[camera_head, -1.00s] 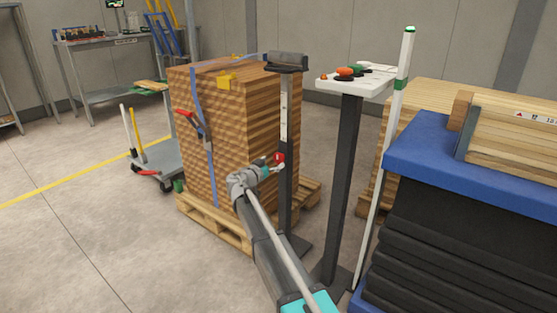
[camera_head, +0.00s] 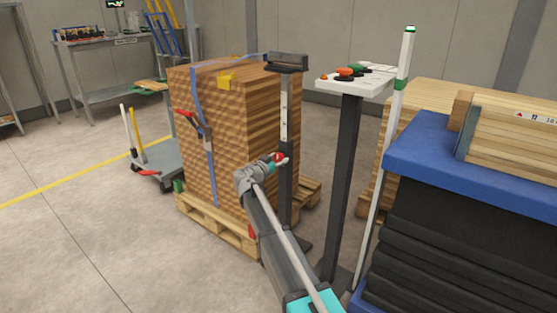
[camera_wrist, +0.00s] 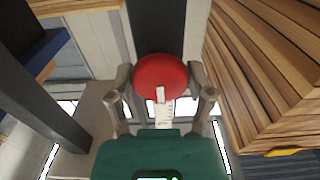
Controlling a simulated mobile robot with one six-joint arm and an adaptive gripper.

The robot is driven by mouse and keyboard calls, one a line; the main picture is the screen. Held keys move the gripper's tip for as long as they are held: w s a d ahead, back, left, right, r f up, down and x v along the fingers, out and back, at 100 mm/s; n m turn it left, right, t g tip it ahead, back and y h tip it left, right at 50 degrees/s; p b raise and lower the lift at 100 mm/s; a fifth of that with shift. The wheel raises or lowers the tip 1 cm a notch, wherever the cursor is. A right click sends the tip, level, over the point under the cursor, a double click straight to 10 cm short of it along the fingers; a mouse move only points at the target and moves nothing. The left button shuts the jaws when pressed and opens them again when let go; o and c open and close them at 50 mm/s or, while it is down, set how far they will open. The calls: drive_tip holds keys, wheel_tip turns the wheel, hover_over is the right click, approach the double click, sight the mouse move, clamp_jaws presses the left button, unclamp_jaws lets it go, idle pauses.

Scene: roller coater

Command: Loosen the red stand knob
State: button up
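The red stand knob (camera_wrist: 160,78) is round and large in the wrist view, in front of the dark post of the stand. My gripper (camera_wrist: 160,80) has one finger on each side of the knob. The fingers look spread, with narrow gaps beside the knob; contact is not clear. In the head view, my gripper (camera_head: 276,162) is at the dark roller stand (camera_head: 286,195), partly covering the small red knob (camera_head: 281,156). The stand is upright, with a dark head on top and a pale scale strip on its post.
A strapped stack of wooden boards (camera_head: 220,130) on a pallet (camera_head: 220,225) stands close on the left. A control pedestal (camera_head: 343,190) with buttons stands on the right, beside a pale pole (camera_head: 384,180). A blue-topped machine (camera_head: 430,150) is further right. Open floor lies left.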

drive_tip(key=c, duration=0.4)
drive_tip(key=shift+o, duration=0.2)
drive_tip(key=shift+n, duration=0.4)
drive_tip(key=n, duration=0.7)
drive_tip(key=shift+w+n, duration=0.1)
drive_tip(key=shift+n, duration=0.3)
drive_tip(key=n, duration=1)
drive_tip(key=shift+n, duration=0.3)
